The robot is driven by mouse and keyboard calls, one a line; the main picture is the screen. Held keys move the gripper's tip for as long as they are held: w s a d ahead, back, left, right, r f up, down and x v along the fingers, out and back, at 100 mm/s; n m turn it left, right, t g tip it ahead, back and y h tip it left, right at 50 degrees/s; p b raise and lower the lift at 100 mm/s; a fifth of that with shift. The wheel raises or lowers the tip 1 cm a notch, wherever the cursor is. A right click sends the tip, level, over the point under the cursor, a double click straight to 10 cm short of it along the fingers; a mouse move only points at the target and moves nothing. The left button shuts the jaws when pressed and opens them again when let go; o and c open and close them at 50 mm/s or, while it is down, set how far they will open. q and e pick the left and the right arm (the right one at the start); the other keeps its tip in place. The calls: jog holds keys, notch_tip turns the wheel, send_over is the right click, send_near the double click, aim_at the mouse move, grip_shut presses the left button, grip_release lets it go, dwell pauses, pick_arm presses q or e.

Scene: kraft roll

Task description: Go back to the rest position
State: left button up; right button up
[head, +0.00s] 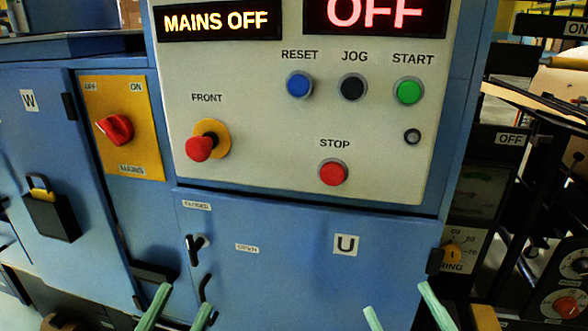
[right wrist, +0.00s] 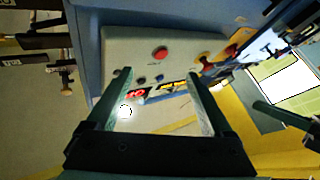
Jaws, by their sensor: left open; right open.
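My left gripper (head: 186,297) is at the bottom of the head view, its two pale green fingers apart with nothing between them. My right gripper (head: 395,297) is at the bottom too, further right, fingers apart and empty. Both appear in front of the blue door marked U (head: 290,275), below the control panel (head: 260,120). In the right wrist view my right gripper (right wrist: 160,73) is open, with the panel and its lit displays beyond the fingers. The rest of both arms is hidden in the head view.
Displays read MAINS OFF (head: 216,21) and OFF (head: 375,14). A red knob (head: 115,129) sits on a yellow plate at left. A black padlock (head: 50,215) hangs on door W. A red mushroom button (head: 200,147) sticks out of the panel. Dark equipment (head: 490,190) stands right.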

notch_tip(320, 180, up, 4)
jog(key=s+a+n+t+y, duration=0.1)
jog(key=s+n+y, duration=0.1)
jog(key=s+y, duration=0.15)
pick_arm(q)
jog(key=w+a+f+n+g+y+p, duration=0.35)
jog(key=f+n+g+y+p, duration=0.4)
jog(key=p, duration=0.85)
pick_arm(e)
jog(key=w+d+f+m+g+h, duration=0.2)
jog(key=w+f+m+g+h, duration=0.35)
jog(key=f+h, duration=0.3)
pick_arm(q)
jog(key=s+f+g+y+p, duration=0.2)
jog(key=s+f+g+p, duration=0.3)
jog(key=s+f+p, duration=0.3)
notch_tip(320, 180, down, 2)
jog(key=shift+s+f+n+p, duration=0.25)
jog(key=shift+n+p, duration=0.1)
jog(key=shift+p, duration=0.35)
pick_arm(e)
jog(key=s+d+f+m+g+h, duration=0.1)
jog(key=s+f+m+g, duration=0.1)
jog(key=s+f+g, duration=0.5)
notch_tip(320, 180, down, 3)
jog(key=s, duration=0.2)
jog(key=shift+s+d, duration=0.25)
jog(key=shift+s, duration=0.15)
jog(key=shift+r, duration=0.1)
